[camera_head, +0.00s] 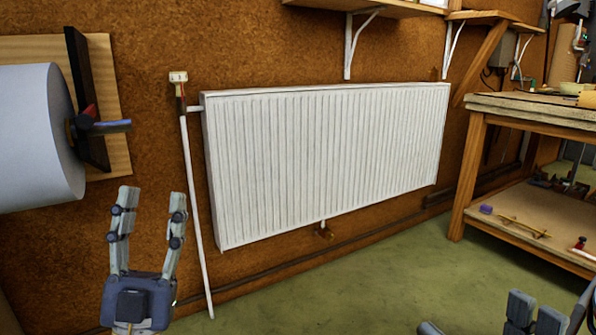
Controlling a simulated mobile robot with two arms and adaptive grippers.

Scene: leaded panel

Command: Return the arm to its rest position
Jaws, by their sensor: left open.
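My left gripper (153,197) is in the lower left of the head view, with its two fingers pointing up. The fingers are spread apart with nothing between them, and the brown wall shows through the gap. It appears in front of the wall, left of the radiator and its thin white pipe. Grey parts at the bottom right edge look like my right gripper (535,312). Most of it is cut off by the frame, so its jaw state is unclear.
A white radiator (325,160) hangs on the brown wall, with a white pipe (194,210) at its left. A large paper roll (30,135) juts out at the left. A wooden workbench (540,108) stands at the right. Green floor (370,270) lies open between.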

